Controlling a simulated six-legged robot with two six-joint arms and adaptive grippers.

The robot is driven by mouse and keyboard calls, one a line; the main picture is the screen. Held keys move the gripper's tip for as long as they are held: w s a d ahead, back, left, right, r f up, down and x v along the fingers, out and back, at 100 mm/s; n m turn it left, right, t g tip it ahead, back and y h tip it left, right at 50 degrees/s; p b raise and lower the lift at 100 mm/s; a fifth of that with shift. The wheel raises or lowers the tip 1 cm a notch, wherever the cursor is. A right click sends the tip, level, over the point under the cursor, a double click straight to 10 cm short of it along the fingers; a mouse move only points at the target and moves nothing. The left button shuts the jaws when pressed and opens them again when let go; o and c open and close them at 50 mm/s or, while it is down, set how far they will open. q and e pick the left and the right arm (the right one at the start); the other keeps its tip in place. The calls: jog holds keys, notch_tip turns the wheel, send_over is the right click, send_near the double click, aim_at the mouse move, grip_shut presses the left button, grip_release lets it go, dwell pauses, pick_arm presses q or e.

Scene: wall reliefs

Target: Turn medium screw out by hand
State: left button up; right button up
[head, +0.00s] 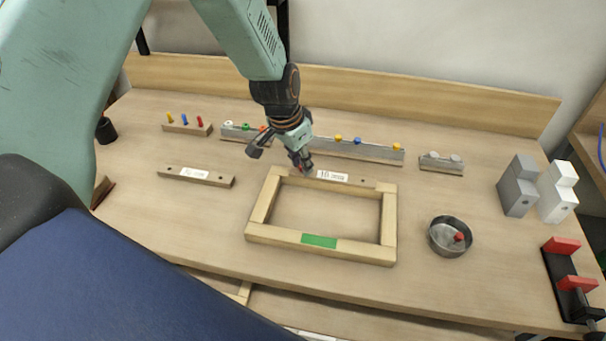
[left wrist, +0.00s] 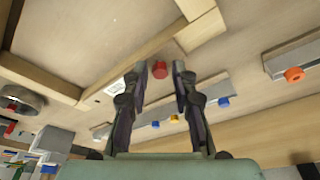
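A wooden frame (head: 320,241) with a green patch lies on the table. A labelled strip (head: 350,180) sits along its far bar. A screw with a red head (left wrist: 160,69) stands near the frame's far left corner. My left gripper (head: 301,165) points down over it and mostly hides it in the head view. In the left wrist view the gripper (left wrist: 160,70) is open, with a finger on each side of the red head and small gaps showing. A metal dish (head: 437,246) at the right holds a red-headed piece (head: 459,237). My right gripper is not in view.
Behind the frame stand a metal rail with coloured knobs (head: 356,150) and a block with coloured pegs (head: 187,127). A labelled wooden strip (head: 196,176) lies at left. Grey blocks (head: 518,186), white blocks (head: 556,192) and a red-and-black clamp (head: 562,270) stand at right.

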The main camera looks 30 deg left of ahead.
pick_arm(q)
jog(key=shift+w+f+m+b, duration=0.1)
jog(key=shift+m+b, duration=0.9)
jog(key=shift+b, duration=0.35)
jog(key=shift+m+h+b, duration=0.3)
grip_shut()
jog(key=n+p, duration=0.2)
jog(key=p, duration=0.2)
jog(key=n+y+p, duration=0.1)
jog(key=n+p, duration=0.1)
jog(key=p, duration=0.2)
jog(key=shift+r+n+p, duration=0.3)
jog(key=shift+r+p, duration=0.05)
jog(key=shift+r, duration=0.05)
jog(key=shift+d+f+p, duration=0.1)
jog(key=shift+p, duration=0.35)
jog(key=shift+f+n, duration=0.15)
jog(key=shift+n, duration=0.15)
